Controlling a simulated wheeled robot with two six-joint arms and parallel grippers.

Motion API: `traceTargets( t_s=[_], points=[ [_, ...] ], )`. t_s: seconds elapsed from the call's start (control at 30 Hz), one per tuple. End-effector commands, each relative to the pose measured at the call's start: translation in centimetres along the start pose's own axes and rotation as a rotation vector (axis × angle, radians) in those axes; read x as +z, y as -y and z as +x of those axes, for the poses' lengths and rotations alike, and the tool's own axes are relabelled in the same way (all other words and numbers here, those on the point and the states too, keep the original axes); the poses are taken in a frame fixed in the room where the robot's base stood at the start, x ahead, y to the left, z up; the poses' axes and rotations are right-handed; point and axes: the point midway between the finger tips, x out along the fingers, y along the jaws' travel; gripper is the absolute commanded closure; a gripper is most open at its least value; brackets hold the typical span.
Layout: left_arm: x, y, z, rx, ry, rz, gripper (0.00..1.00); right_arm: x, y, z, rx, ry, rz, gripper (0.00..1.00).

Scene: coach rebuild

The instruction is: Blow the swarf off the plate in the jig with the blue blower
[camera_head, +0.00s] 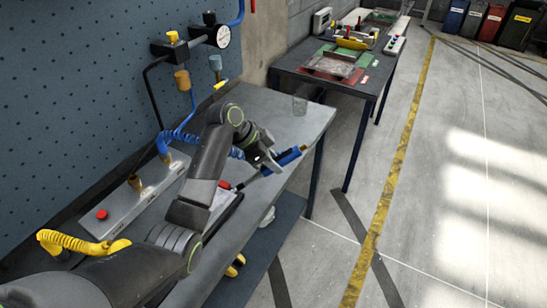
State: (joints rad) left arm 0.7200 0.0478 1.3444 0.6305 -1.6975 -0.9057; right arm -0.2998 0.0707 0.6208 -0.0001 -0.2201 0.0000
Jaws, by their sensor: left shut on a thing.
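My left gripper (262,161) is shut on the blue blower (289,156) above the right edge of the near grey bench. The blower's blue body sticks out to the right of the jaws, and a thin dark nozzle points down-left. A coiled blue hose (181,136) runs behind my left arm. On the far table, a grey metal plate (331,67) lies in a red frame, which looks like the jig. Swarf is too small to make out. The plate is well away from the blower. My right gripper is not in view.
The far table (287,65) stands beyond a gap. Bins (472,20) stand at the back right. Open floor lies right.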

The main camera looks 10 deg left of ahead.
Motion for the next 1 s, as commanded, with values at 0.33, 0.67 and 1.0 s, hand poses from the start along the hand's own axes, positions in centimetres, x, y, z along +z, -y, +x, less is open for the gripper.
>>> traceTargets(
  t_s=[0.33,0.67,1.0],
  points=[
    [1.1,0.5,0.1,-0.002,0.0,-0.002,1.0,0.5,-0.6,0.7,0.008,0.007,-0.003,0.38],
    [2.4,1.0,0.1,-0.002,0.001,-0.002,1.0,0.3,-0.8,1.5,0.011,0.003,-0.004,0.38],
    [3.6,1.5,0.1,-0.003,0.001,-0.002,1.0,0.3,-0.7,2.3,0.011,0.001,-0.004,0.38]
  ],
)
